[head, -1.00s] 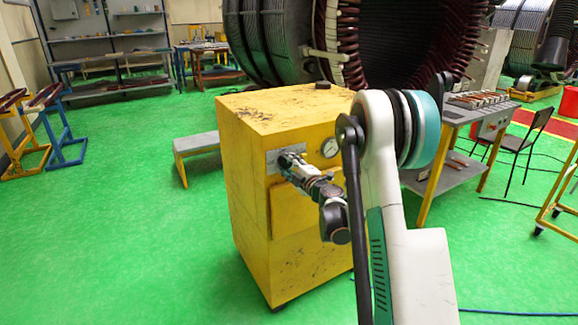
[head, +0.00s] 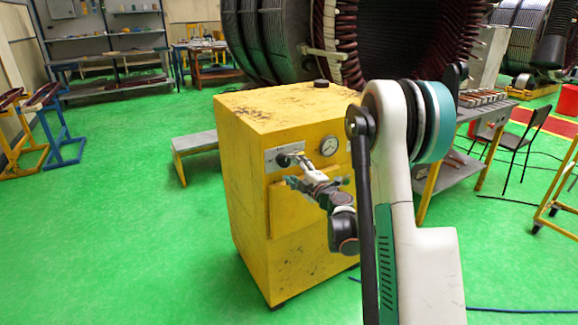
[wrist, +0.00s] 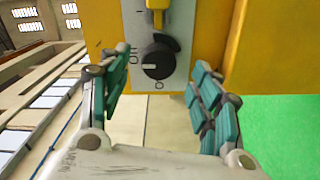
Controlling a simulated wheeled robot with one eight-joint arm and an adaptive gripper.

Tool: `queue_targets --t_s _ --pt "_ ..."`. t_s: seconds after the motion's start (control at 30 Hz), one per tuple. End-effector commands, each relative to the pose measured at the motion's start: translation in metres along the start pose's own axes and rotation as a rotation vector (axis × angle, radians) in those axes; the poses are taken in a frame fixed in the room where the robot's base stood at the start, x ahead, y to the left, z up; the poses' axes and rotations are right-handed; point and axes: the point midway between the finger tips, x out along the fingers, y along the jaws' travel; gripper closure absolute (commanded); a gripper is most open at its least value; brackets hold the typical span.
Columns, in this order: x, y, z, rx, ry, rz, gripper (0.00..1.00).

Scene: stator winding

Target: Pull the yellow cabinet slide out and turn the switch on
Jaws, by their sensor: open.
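The yellow cabinet (head: 250,190) stands in the middle of the head view. A grey plate (head: 272,158) on its front carries a black rotary switch (head: 284,160). In the wrist view the switch (wrist: 157,61) shows as a round black knob with markings beside it. A yellow piece (wrist: 158,6) with a rod sits next to the knob on the plate; I cannot tell if this is the slide. My gripper (wrist: 157,95) is open and empty, its teal-padded fingers either side of the knob's line and apart from it. In the head view it is just in front of and below the switch.
A round gauge (head: 329,146) is right of the plate, and a black cap (head: 321,83) is on the cabinet top. A grey bench (head: 195,143) stands behind left. A work table (head: 470,150) and chair (head: 522,145) are at right.

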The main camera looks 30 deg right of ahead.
Motion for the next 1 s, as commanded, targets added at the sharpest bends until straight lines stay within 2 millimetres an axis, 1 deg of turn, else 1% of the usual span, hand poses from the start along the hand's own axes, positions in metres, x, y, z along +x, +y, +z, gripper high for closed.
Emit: queue_targets --t_s 0.03,0.2,0.3,0.4,0.57,1.0 --pt "-0.012 0.0 0.001 0.0 -0.002 0.0 0.42" --pt "-0.044 0.0 0.001 0.0 -0.002 0.0 0.42" --pt "-0.058 0.0 0.001 0.0 -0.002 0.0 0.42" --pt "-0.068 0.0 0.001 0.0 -0.001 0.0 0.42" --pt "-0.073 0.0 0.001 0.0 0.0 0.0 0.42" --pt "-0.073 0.0 0.0 0.0 0.0 0.0 0.42"
